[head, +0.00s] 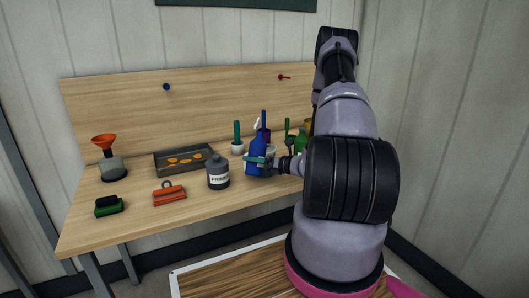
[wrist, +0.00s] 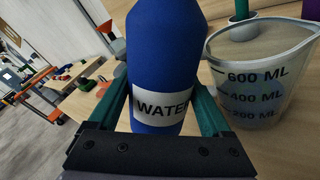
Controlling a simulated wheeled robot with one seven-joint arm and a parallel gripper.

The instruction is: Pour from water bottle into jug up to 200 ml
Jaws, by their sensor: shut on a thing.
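The blue water bottle (wrist: 163,60), with a white WATER label, stands upright between the green fingers of my gripper (wrist: 160,110) in the wrist view. My gripper is shut on it. In the head view the bottle (head: 256,155) is at the right part of the workbench, with my gripper (head: 261,161) around its body. The jug (wrist: 262,75) is clear, with 600, 400 and 200 ML marks, and stands just right of the bottle in the wrist view. It looks empty, though its bottom is partly hidden. In the head view the jug is mostly hidden behind the bottle and gripper.
On the workbench (head: 140,215) are a dark grey labelled bottle (head: 218,172), a tray (head: 183,160) with orange pieces, a red clip-like item (head: 169,194), a green block (head: 109,206) and a flask with an orange funnel (head: 105,145). Several green items crowd the right end.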

